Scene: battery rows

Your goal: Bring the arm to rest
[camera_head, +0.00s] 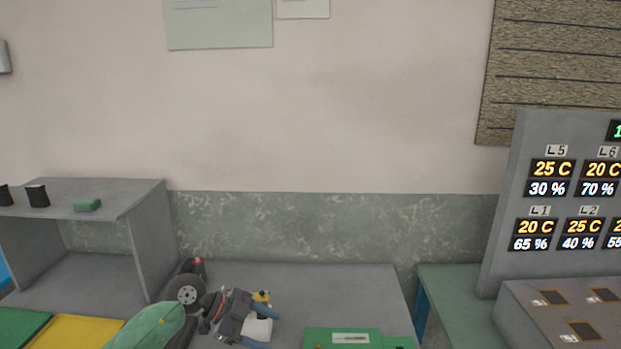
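My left gripper (266,328) shows low in the view, left of the middle, over the grey tabletop. Its dark body points right and its two blue-tipped fingers stand apart. A small white piece (257,330) shows between the fingers; I cannot tell whether it touches them or lies below. A small yellow piece (262,296) shows just behind the upper finger. My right gripper is not in view.
A grey shelf unit (150,240) stands at left, with black containers (37,196) and a green block (87,205) on top. A green case (342,338) lies at the front edge. A grey display panel (515,200) stands at right. The tabletop's back right (345,290) is clear.

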